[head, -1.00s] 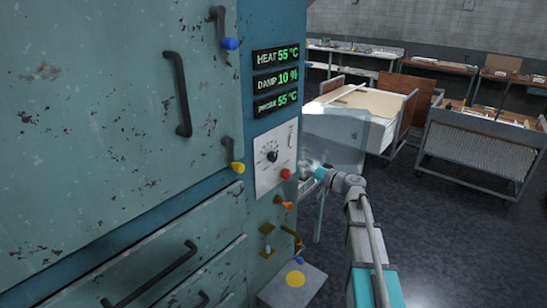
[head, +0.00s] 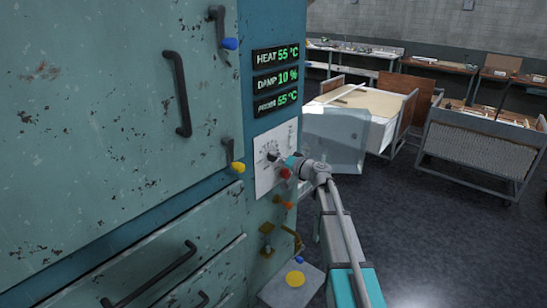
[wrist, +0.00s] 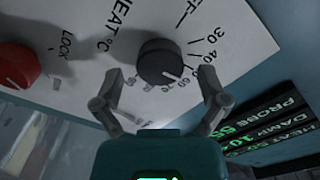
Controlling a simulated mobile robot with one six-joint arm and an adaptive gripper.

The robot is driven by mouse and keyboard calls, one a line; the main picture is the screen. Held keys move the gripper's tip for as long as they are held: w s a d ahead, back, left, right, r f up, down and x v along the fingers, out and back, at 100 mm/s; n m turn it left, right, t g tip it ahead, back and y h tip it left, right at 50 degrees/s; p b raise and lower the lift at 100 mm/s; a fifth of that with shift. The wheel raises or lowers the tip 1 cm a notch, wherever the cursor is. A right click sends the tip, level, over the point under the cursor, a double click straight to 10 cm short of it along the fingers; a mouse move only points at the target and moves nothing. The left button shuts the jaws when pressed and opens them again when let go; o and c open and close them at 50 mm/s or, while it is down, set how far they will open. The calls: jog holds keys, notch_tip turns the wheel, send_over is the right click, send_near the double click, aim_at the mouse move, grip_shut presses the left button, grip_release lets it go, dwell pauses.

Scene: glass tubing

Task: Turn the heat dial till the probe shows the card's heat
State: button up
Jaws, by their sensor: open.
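The heat dial is a round black knob (head: 272,156) on a white scale plate (head: 264,180) on the cabinet front. In the wrist view the knob (wrist: 159,62) has a pale mark toward its lower right, near the 60 and 70 figures. My gripper (wrist: 160,74) is open, with one finger on each side of the knob; I cannot tell whether they touch it. In the head view my gripper (head: 283,159) is at the dial. I cannot make out a card.
A red knob (head: 285,173) marked LOCK in the wrist view (wrist: 16,66) sits close to the dial. The damp display (head: 277,78) reads 10 %. An orange knob (head: 288,205) is lower down. Carts (head: 478,150) stand at right; the floor before them is clear.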

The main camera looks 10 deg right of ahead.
jog(key=shift+x, duration=0.85)
jog(key=c, duration=1.1)
jog(key=shift+c, duration=0.2)
jog(key=shift+m, duration=0.4)
jog(key=m, duration=0.3)
jog(key=shift+d+f+m, duration=0.1)
jog(key=shift+m, duration=1.6)
